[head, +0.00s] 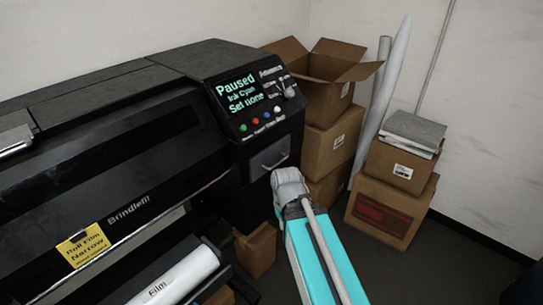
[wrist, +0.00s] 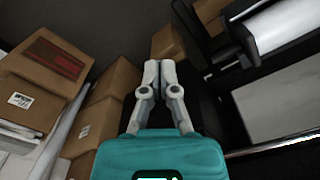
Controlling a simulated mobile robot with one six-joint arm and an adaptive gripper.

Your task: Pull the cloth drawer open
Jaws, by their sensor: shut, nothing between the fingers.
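The cloth drawer (head: 262,176) appears to be the dark front panel below the control panel at the printer's right end. My gripper (head: 287,178) is in front of the printer, just below and right of the handle in the picture. I cannot tell how far it is from the drawer face. In the wrist view my gripper (wrist: 159,68) has its two grey fingers together, with nothing between them. I cannot make out the handle in the wrist view.
The control panel (head: 250,95) reads "Paused". Stacked cardboard boxes (head: 328,144) stand right of the printer. More boxes (head: 390,212) stand farther right, with white rolls (head: 385,90) behind. A film roll (head: 180,275) lies low at the front. Dark floor (head: 440,270) is clear at right.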

